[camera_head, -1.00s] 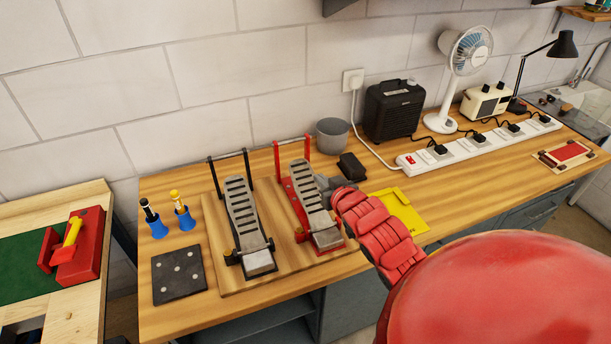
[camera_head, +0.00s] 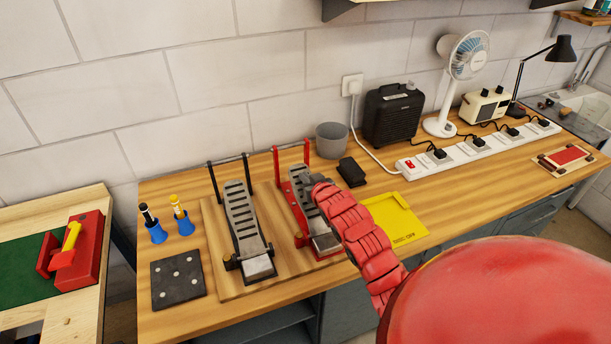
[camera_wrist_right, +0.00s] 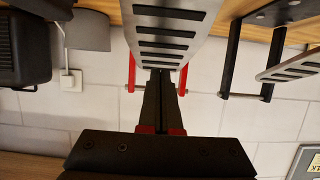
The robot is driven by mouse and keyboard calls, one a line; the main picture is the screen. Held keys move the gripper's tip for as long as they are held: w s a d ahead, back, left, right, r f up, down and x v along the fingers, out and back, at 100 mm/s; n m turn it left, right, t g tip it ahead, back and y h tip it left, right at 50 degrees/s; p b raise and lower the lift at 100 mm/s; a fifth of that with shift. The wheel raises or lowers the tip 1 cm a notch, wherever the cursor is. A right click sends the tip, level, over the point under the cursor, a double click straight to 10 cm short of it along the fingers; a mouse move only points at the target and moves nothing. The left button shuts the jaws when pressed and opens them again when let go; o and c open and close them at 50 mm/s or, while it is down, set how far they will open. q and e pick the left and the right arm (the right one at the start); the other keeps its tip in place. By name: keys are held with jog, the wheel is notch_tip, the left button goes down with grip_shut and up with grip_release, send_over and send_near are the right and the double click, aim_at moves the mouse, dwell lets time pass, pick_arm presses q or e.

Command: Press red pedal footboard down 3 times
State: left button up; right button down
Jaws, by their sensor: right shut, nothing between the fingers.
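The red pedal (camera_head: 281,182) stands on a wooden board, with red posts and a silver slotted footboard (camera_head: 299,208). The footboard is sloped, its far end raised. My right gripper (camera_head: 309,183), on a red arm, is at the upper right part of the footboard and hides some of it. In the right wrist view the shut, empty fingers (camera_wrist_right: 160,82) point at the slotted footboard (camera_wrist_right: 168,38), with their tips at its edge. I cannot tell whether they touch it. My left gripper is out of view.
A black-framed pedal (camera_head: 240,210) stands close to the left on the same board (camera_head: 215,275). A black box (camera_head: 351,171), a grey cup (camera_head: 332,139) and a yellow tray (camera_head: 395,217) are to the right. Blue holders (camera_head: 156,232) and a dark dotted pad (camera_head: 178,278) are at left.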

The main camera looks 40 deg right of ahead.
jog(key=shift+w+f, duration=0.15)
jog(key=shift+f, duration=0.3)
jog(key=shift+w+d+f+g+b, duration=0.2)
jog(key=shift+w+f+g+b, duration=0.1)
jog(key=shift+f+b, duration=0.1)
jog(key=f+g+b, duration=0.1)
jog(key=w+f+g+b, duration=0.2)
jog(key=f, duration=0.1)
jog(key=shift+d+y, duration=0.1)
jog(key=shift+y, duration=0.3)
jog(key=shift+f, duration=0.3)
jog(key=shift+s+f+g, duration=0.15)
jog(key=shift+f+g, duration=0.05)
jog(key=shift+g, duration=0.2)
